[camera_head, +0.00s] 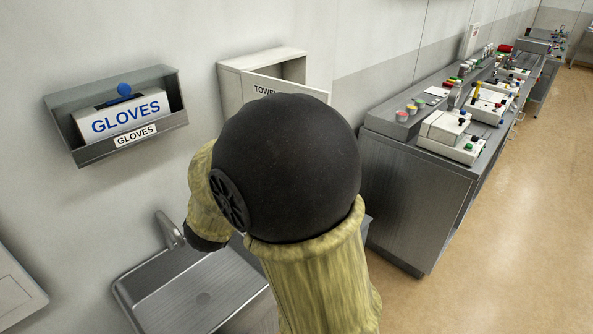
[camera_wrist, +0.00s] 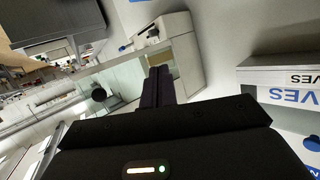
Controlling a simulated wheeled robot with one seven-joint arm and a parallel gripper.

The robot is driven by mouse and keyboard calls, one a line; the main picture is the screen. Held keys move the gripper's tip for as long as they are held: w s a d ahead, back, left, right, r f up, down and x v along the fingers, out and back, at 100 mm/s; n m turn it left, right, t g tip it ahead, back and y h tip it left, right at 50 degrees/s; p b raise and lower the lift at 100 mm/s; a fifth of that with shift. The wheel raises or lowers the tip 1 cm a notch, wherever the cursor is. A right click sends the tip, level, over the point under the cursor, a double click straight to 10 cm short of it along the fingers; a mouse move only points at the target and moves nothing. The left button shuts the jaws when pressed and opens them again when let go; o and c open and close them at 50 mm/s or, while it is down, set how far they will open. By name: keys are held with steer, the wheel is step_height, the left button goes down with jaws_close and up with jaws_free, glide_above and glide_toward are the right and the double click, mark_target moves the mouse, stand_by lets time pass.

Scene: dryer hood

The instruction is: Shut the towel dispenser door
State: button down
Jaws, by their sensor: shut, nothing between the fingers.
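The towel dispenser (camera_head: 236,80) is a pale box on the wall in the head view, left of the picture's middle. Its door (camera_head: 312,91), with a label starting "TOWE", stands open and swung out from the box, and the upper inside shows. My arm hides the lower part of the door and box. In the wrist view a pale box that looks like the dispenser (camera_wrist: 176,25) shows beyond my fingers. My gripper (camera_wrist: 159,72) is shut and empty, pointing toward it; contact with the door cannot be told. In the head view my arm hides the gripper.
A grey glove holder (camera_head: 90,153) with a white glove box (camera_head: 126,115) hangs left of the dispenser. A steel sink (camera_head: 190,290) with a tap (camera_head: 168,230) lies below. A metal counter (camera_head: 410,190) with control boxes stands right. The floor (camera_head: 500,240) is clear.

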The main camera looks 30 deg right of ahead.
steer(key=s+d+r+m+g+h+b, duration=0.1)
steer(key=s+d+m+g+h+b, duration=0.1)
steer(key=s+m+g+h, duration=0.3)
steer(key=s+h, duration=0.1)
steer(key=h, duration=0.3)
steer(key=shift+s+d+r+m+b, duration=0.2)
steer(key=shift+d+r+m+b, duration=0.1)
steer(key=shift+m+b, duration=0.1)
steer(key=p+x, duration=0.3)
steer(key=x, duration=1.1)
steer(key=shift+r, duration=0.25)
steer(key=shift+s, duration=0.1)
